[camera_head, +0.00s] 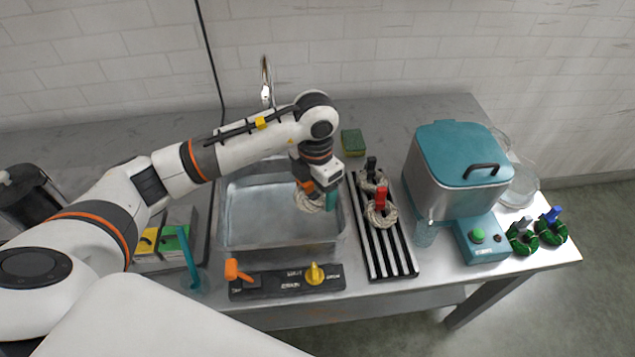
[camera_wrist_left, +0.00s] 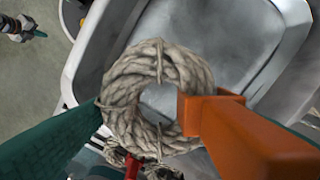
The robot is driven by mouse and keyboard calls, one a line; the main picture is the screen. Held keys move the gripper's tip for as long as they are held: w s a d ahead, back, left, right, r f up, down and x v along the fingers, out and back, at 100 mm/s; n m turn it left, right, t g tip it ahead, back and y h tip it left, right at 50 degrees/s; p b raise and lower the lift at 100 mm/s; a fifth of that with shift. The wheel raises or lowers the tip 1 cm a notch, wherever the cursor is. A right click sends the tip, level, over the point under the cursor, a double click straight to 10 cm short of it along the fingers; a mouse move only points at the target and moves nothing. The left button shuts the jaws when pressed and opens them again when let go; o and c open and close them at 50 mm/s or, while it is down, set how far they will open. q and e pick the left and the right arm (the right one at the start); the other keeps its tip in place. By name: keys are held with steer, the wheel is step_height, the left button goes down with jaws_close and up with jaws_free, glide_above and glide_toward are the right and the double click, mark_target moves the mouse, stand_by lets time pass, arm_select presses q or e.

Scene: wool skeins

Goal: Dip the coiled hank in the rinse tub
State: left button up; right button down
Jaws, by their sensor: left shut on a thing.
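The coiled hank (camera_head: 309,201) is a ring of cream-grey wool rope. My left gripper (camera_head: 318,193), with one orange and one teal finger, is shut on it. The hank hangs over the right part of the rinse tub (camera_head: 248,246), a rectangular metal basin with a pale blue-grey inside. In the left wrist view the hank (camera_wrist_left: 124,83) faces the camera as a round coil between the fingers (camera_wrist_left: 141,103), with the basin (camera_wrist_left: 215,35) behind it. I cannot tell whether the hank touches any liquid. My right gripper is not in view.
A slatted rack (camera_head: 388,258) with two cream hanks, one red-clipped (camera_head: 381,213) and one black-clipped (camera_head: 373,181), stands right of the tub. Beyond are a teal-lidded steel vat (camera_head: 455,165) and green hanks (camera_head: 551,232). A tap (camera_head: 266,80) rises behind; a knob panel (camera_head: 285,282) lies in front.

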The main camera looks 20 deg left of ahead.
arm_select(q)
step_height(320, 180, down, 4)
steer(key=shift+b, duration=1)
step_height(320, 180, down, 6)
steer(key=b, duration=0.3)
steer(key=shift+r+b, duration=0.1)
steer(key=shift+b, duration=0.25)
steer(key=shift+f+b, duration=1)
steer(key=shift+f, duration=0.4)
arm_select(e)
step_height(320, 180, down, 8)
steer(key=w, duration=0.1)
arm_select(q)
steer(key=shift+s+f, duration=0.1)
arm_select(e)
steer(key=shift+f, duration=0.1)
arm_select(q)
steer(key=shift+s+a+f, duration=0.25)
steer(key=shift+s, duration=0.3)
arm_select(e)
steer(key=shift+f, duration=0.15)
arm_select(q)
steer(key=shift+w, duration=0.15)
steer(key=shift+w+d+r, duration=0.3)
steer(key=shift+w+r, duration=0.05)
steer(key=shift+w, duration=0.2)
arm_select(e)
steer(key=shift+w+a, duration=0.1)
arm_select(q)
steer(key=shift+s, duration=0.1)
